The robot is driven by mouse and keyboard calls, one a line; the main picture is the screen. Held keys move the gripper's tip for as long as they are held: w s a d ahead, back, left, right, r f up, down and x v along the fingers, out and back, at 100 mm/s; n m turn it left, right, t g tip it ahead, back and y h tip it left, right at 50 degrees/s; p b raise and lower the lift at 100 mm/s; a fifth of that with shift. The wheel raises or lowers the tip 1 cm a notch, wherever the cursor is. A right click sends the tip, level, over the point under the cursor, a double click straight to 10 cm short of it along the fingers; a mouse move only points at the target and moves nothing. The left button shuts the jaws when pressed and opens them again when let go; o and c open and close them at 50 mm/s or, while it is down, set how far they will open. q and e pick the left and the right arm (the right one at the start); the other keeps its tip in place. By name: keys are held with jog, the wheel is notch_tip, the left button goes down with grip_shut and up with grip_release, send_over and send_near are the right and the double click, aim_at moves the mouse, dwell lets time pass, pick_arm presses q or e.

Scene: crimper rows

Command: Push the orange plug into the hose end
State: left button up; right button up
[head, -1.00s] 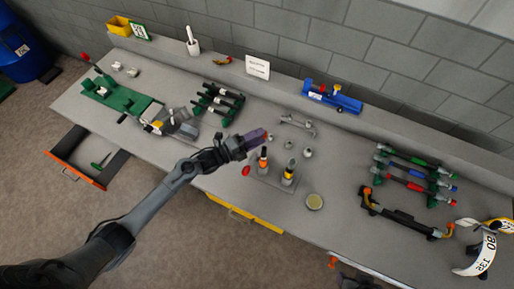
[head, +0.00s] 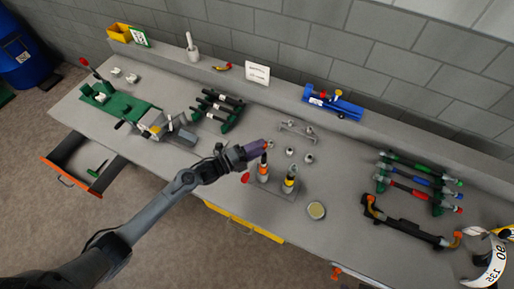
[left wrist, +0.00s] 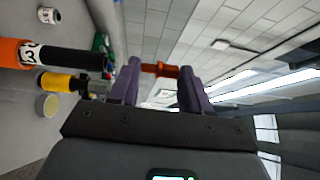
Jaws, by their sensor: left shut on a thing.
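My left gripper (head: 262,147) has purple fingers and is shut on the orange plug (left wrist: 160,69). In the left wrist view the plug lies crosswise between both fingertips (left wrist: 157,80). In the head view the plug (head: 270,145) shows as a small orange tip at the fingers. A black hose end with an orange band (head: 264,168) stands upright just below the gripper. It also shows in the left wrist view (left wrist: 75,58), left of the fingers and apart from the plug. A similar hose with a yellow band (head: 290,180) stands beside it. My right gripper is not in view.
Small grey fittings (head: 290,152) lie behind the hoses. A round tin (head: 316,210) is at their front right. Racks with black (head: 218,108) and coloured tubes (head: 415,180) stand on either side. A red knob (head: 246,178) is close under my left arm.

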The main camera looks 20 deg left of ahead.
pick_arm(q)
jog(key=shift+f+b, duration=0.95)
jog(key=shift+f, duration=0.4)
dwell(0.7)
dwell(0.6)
jog(key=shift+f+b, duration=0.15)
jog(key=shift+b, duration=0.25)
